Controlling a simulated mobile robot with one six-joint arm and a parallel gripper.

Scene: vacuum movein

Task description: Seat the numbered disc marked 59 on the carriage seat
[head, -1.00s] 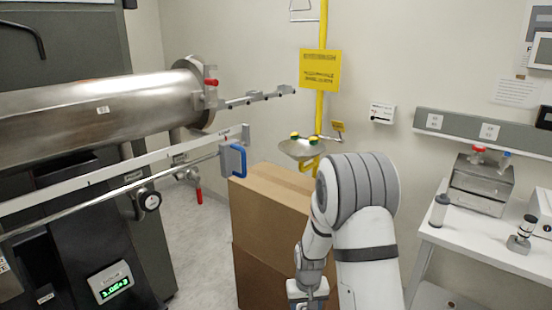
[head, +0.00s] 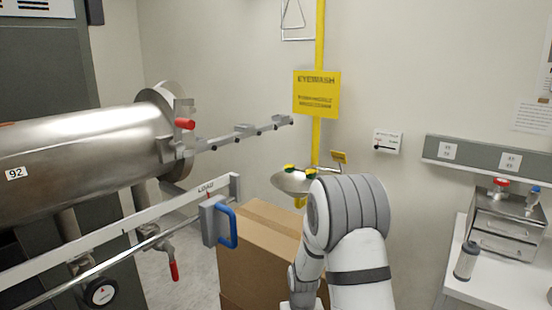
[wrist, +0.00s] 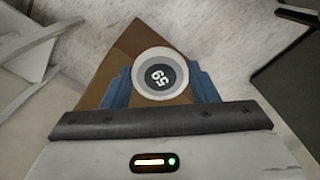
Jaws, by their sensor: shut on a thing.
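In the wrist view my gripper (wrist: 160,88) is shut on the numbered disc (wrist: 145,75), a pale ring with a dark centre marked 59, seen upside down between two blue fingers. The gripper is outside the head view, where only my arm shows at lower right. I cannot tell which part is the carriage seat.
A steel chamber tube (head: 90,150) with a thin arm reaching right stands at the left. An eyewash basin (head: 292,181) is on the back wall. A white bench (head: 490,285) is at the right.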

